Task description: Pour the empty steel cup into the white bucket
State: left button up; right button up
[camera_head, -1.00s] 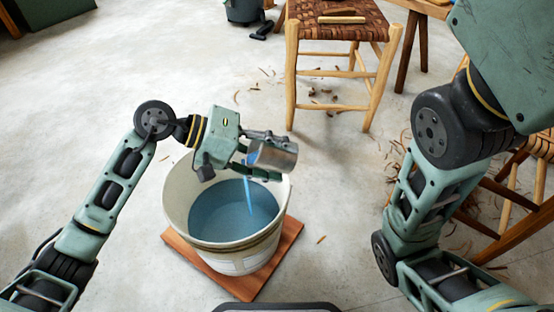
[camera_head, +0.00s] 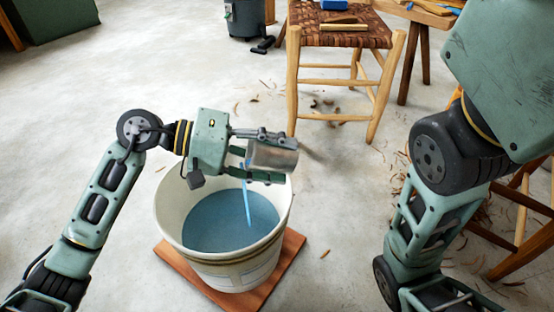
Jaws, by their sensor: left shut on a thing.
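The steel cup (camera_head: 272,155) is in my left gripper (camera_head: 262,157), whose fingers are shut around it. The gripper and the tilted cup are over the far right part of the white bucket's opening. A thin blue stream (camera_head: 247,200) falls from the cup's left side into the bucket. The white bucket (camera_head: 235,272) stands upright and holds blue liquid (camera_head: 225,222) with a broad surface inside. The cup's inside is hidden from view. My right arm is at the right of the picture, and its gripper is out of view.
The bucket stands on a reddish wooden board (camera_head: 288,262). A stool with a woven bark seat (camera_head: 335,32) stands behind to the right. Wood shavings lie on the floor by the stool. A dark grey bin (camera_head: 243,18) is at the back. The floor left of the bucket is clear.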

pick_arm(q)
jog(key=shift+a+r+h+b, duration=0.15)
jog(key=shift+h+b, duration=0.45)
jog(key=shift+b, duration=0.8)
jog(key=shift+r, duration=0.15)
jog(key=shift+a+r+h, duration=0.25)
jog(key=shift+r+h, duration=0.3)
jog(key=shift+h, duration=0.55)
